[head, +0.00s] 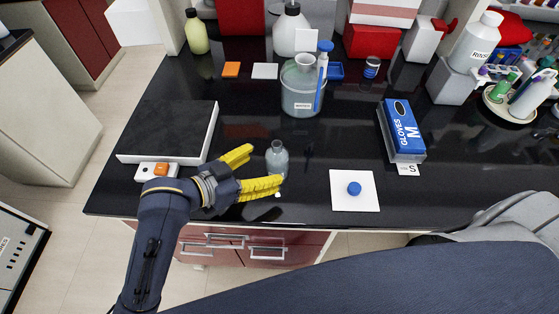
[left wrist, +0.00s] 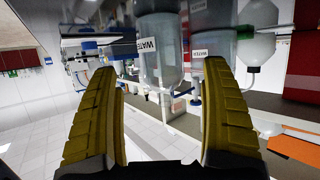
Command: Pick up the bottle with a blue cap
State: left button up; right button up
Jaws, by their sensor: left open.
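A small clear bottle (head: 277,158) stands upright near the front of the black bench; no blue cap is visible on its neck. In the left wrist view the clear bottle (left wrist: 158,58) with a WATER label is ahead between the fingers. A blue cap (head: 354,188) lies on a white square pad (head: 340,203) to the right of the bottle. My left gripper (head: 266,166) is open, with its yellow fingers pointing toward the bottle from the left. The same fingers frame the left wrist view (left wrist: 161,72). Contact with the bottle cannot be told. My right gripper is not in view.
A large labelled container (head: 301,100) with a blue-topped tool (head: 322,70) stands behind the bottle. A blue glove box (head: 404,130) stands at right. The bench's front edge is close below the bottle.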

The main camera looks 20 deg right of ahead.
pick_arm(q)
jog(key=shift+x, duration=2.9)
jog(key=shift+w, duration=0.1)
jog(key=c, duration=1.6)
jog(key=shift+r, duration=0.1)
